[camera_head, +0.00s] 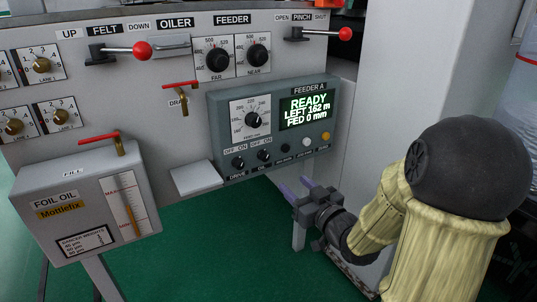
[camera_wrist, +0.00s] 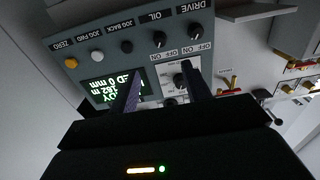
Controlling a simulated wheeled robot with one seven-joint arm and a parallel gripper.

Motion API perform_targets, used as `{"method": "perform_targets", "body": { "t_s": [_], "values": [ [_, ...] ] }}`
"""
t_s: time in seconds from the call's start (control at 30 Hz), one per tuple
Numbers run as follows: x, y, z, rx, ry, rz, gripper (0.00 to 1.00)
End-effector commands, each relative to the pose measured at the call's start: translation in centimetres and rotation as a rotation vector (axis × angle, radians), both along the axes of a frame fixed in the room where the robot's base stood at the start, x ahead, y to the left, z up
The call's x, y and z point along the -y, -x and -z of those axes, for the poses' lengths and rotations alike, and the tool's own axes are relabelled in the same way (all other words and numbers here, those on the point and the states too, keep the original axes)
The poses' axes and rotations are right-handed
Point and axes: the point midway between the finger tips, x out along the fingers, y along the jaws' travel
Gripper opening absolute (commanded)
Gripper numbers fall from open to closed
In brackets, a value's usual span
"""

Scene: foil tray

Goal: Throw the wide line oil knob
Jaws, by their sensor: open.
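The oil knob (camera_head: 263,155) is a small black rotary knob under OFF and ON marks on the grey FEEDER A panel (camera_head: 222,125). It also shows in the wrist view (camera_wrist: 160,40), with the label OIL beside it. Its pointer is too small to read surely. The similar drive knob (camera_head: 238,162) sits next to it. My gripper (camera_head: 293,183) is open and empty, below the panel's lower edge in the head view. In the wrist view its two fingers (camera_wrist: 161,68) point towards the panel, apart from the oil knob. No label reading "wide line" is legible.
The panel has a large dial (camera_head: 253,121), a lit display (camera_head: 308,107) reading READY, and a row of buttons ending in a yellow one (camera_head: 326,136). A pale ledge (camera_head: 196,178) and the foil oil box (camera_head: 75,215) stand left. A red-handled drain valve (camera_head: 181,87) is above.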

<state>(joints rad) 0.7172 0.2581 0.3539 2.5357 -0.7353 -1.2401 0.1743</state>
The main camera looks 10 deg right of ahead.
Motion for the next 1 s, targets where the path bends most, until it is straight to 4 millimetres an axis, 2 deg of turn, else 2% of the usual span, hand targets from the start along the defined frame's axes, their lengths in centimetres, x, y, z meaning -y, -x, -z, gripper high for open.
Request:
{"method": "perform_targets", "body": {
  "t_s": [0.1,0.57,0.63,1.0],
  "values": [
    [-0.2,-0.5,-0.5,-0.002,-0.005,-0.004,0.48],
    [-0.9,-2.2,-0.3,-0.004,-0.001,0.000,0.48],
    [-1.2,-3.3,0.3,0.001,0.004,0.000,0.48],
    [-3.2,-9.5,0.4,0.002,0.003,0.000,0.48]
  ]
}}
